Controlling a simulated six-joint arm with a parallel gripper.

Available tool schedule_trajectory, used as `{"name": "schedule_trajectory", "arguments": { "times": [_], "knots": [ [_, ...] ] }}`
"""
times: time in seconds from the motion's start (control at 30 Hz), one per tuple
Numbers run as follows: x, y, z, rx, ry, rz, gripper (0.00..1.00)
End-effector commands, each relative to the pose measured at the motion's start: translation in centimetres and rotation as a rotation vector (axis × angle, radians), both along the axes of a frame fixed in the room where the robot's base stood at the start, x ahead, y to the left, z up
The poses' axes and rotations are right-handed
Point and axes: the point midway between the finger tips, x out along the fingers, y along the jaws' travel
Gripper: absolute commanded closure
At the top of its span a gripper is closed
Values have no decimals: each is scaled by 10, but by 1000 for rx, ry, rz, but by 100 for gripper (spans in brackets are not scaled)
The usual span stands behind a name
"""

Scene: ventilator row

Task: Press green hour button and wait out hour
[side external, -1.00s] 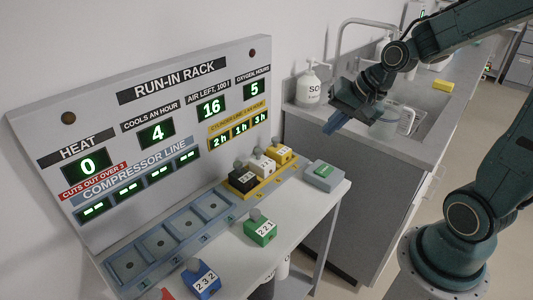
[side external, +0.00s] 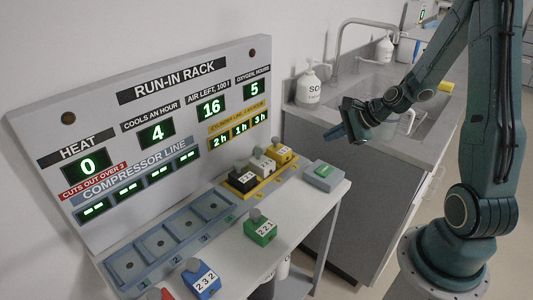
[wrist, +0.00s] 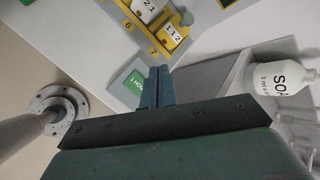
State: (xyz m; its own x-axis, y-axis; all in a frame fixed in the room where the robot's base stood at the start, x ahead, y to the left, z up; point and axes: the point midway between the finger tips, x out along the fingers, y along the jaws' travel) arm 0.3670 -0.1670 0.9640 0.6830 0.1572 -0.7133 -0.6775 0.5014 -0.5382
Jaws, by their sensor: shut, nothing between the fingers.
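The green hour button (side external: 325,170) sits on a grey box (side external: 322,181) at the right end of the white table. In the wrist view the green button (wrist: 136,83), with white lettering, shows just left of my fingertips and is partly hidden by them. My gripper (side external: 349,133) is shut and empty, in front of the counter, above and to the right of the button and apart from it. Its blue fingers also show in the wrist view (wrist: 158,80). The rack panel (side external: 190,75) reads heat 0, cools 4, air left 16, oxygen 5. The cylinder displays read 2h, 1h, 3h.
Black, white and yellow blocks (side external: 279,155) stand in the yellow cylinder tray (side external: 262,193). The blue compressor tray (side external: 129,270) has empty bays. A green block (side external: 260,228) and a blue block (side external: 200,280) stand in front. A soap bottle (side external: 308,88) stands by the sink.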

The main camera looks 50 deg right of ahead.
Motion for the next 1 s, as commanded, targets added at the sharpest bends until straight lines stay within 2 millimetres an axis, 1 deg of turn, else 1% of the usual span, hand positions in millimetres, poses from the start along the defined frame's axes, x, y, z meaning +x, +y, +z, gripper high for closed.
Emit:
{"name": "schedule_trajectory", "arguments": {
  "times": [0.1,0.23,0.73,0.87,1.0],
  "knots": [
    [0,-8,-7,44,-5,-57,100],
    [0,-11,-10,66,-9,-86,100],
    [0,-12,-12,69,-9,-89,100],
    [0,-12,-16,70,-9,-88,100],
    [0,-12,-25,70,-8,-88,100]
  ]
}}
